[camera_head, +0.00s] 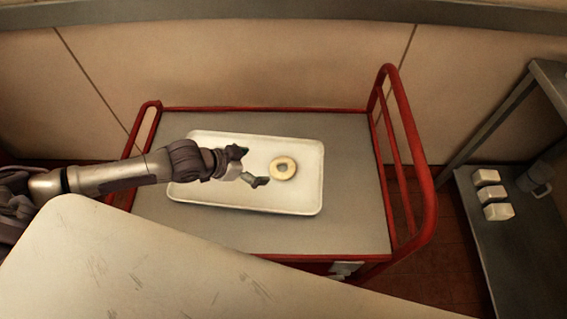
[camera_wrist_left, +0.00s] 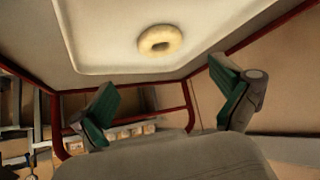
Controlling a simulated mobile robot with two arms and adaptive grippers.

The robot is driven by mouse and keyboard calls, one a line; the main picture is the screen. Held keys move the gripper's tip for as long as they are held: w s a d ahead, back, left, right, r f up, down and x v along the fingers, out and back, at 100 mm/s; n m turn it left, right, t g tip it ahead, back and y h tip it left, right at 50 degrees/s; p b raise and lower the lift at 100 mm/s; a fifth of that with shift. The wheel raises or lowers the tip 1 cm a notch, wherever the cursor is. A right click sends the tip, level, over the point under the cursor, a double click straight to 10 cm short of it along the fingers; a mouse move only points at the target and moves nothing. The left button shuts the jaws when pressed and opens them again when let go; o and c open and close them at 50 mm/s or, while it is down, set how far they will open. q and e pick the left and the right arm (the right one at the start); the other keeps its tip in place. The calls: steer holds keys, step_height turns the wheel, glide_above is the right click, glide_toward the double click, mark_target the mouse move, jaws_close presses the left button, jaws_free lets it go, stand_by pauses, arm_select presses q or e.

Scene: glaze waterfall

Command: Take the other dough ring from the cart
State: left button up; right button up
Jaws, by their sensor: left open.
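One pale dough ring (camera_head: 283,168) lies on the white tray (camera_head: 305,204), right of the tray's middle. The tray lies on the grey top of the red-framed cart (camera_head: 345,185). My left gripper (camera_head: 252,167) reaches in from the left over the tray. It is open and empty, just left of the ring, its fingers spread toward it. In the left wrist view the ring (camera_wrist_left: 160,41) shows whole, beyond and between the two open fingertips (camera_wrist_left: 166,88), apart from both. My right gripper is not in view.
The cart's tall red handle (camera_head: 410,150) stands at its right end. A pale board or tabletop (camera_head: 150,270) fills the near front, below my left arm. At the right, a dark metal rack (camera_head: 510,255) holds several white blocks (camera_head: 490,193).

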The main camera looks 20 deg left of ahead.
mark_target(279, 167)
arm_select(q)
steer(key=x, duration=0.5)
steer(key=shift+r, duration=0.1)
steer(key=shift+w+d+f, duration=0.15)
steer(key=shift+w+f, duration=0.1)
steer(key=shift+f, duration=0.05)
steer(key=x, duration=0.5)
steer(key=shift+c, duration=0.5)
steer(key=c, duration=0.7)
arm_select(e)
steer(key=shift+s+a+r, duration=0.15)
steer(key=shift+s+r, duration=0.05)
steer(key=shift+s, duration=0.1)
arm_select(q)
steer(key=shift+r, duration=0.1)
